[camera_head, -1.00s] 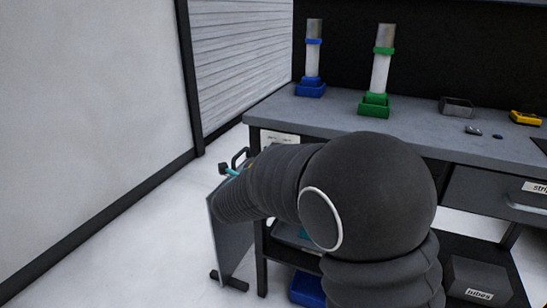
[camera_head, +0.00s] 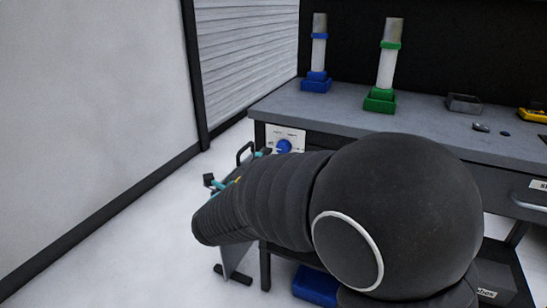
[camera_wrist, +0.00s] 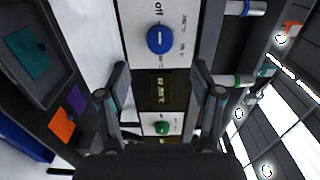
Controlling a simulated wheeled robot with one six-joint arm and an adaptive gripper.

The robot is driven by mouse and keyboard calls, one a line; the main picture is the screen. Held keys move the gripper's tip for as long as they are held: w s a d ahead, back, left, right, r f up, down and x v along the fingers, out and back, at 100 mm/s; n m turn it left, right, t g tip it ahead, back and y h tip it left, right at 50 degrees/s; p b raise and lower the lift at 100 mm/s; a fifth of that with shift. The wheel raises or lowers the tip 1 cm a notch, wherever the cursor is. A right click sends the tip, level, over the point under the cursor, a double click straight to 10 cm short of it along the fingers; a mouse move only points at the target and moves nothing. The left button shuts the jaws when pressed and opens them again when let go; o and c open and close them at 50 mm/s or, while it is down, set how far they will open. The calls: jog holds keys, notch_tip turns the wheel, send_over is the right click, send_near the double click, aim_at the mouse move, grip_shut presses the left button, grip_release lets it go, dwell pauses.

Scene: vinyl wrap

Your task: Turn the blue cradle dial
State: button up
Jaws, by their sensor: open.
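The blue dial (camera_head: 284,146) sits on a white panel on the left front of the workbench, in the head view. In the wrist view the blue dial (camera_wrist: 160,39) is at the upper middle, with "off" printed nearby. My gripper (camera_wrist: 161,76) is open and empty. Its two fingers stand apart, left and right, and the blue dial lies beyond their tips, roughly centred between them, without visible contact. A green dial (camera_wrist: 162,127) shows lower between the fingers. In the head view my arm hides much of the bench front.
A blue cradle (camera_head: 316,85) and a green cradle (camera_head: 380,101) each hold an upright tube on the bench top (camera_head: 340,107). A grey tray (camera_head: 464,104) and yellow item (camera_head: 532,115) lie farther right. White floor (camera_head: 130,240) is open at left.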

jog(key=v, duration=0.3)
jog(key=shift+s+a, duration=0.15)
jog(key=shift+s, duration=0.2)
